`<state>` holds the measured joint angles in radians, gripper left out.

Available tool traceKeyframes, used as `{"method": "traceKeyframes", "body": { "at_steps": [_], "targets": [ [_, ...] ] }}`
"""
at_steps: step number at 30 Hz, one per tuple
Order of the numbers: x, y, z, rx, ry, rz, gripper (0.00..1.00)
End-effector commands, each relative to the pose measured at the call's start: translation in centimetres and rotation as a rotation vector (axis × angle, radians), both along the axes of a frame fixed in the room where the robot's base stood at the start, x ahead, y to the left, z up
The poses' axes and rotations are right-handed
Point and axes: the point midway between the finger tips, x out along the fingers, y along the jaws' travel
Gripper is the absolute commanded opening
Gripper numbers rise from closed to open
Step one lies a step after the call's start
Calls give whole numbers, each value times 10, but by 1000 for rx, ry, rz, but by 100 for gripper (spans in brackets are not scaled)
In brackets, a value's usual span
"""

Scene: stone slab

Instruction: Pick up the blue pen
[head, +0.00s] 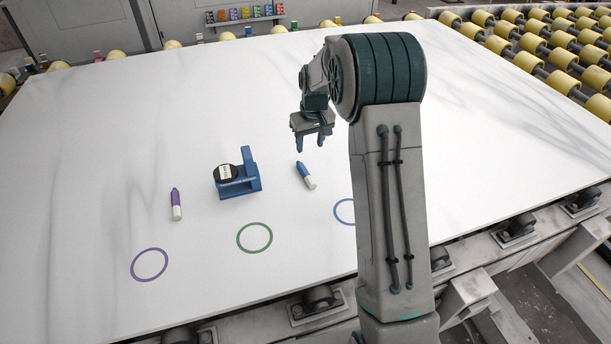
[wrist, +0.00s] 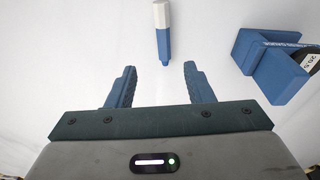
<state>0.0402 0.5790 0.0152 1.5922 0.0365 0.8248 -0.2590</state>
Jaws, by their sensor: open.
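The blue pen (head: 306,175) lies on the white stone slab, a white part at one end and a blue part at the other. In the wrist view the pen (wrist: 162,40) is ahead of the fingers, roughly centred between them, with its blue end nearer. My gripper (head: 311,143) is open and empty above the slab, on the far side of the pen in the head view. Its two blue fingers (wrist: 160,85) show apart in the wrist view, and neither touches the pen.
A purple pen (head: 176,204) lies farther left. Purple (head: 149,265), green (head: 254,238) and partly hidden blue (head: 344,212) rings mark the slab (head: 90,150). Yellow rollers (head: 563,82) line the right edge.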

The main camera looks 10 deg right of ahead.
Motion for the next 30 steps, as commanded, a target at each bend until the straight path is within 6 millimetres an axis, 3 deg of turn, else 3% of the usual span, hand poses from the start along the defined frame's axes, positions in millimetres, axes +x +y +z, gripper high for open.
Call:
{"method": "traceKeyframes", "body": {
  "at_steps": [9, 19, 30],
  "targets": [
    [8, 3, -59, 0, 4, -1, 47],
    [11, 5, -82, 0, 2, 0, 47],
    [17, 10, -124, 0, 1, -1, 47]
  ]
}}
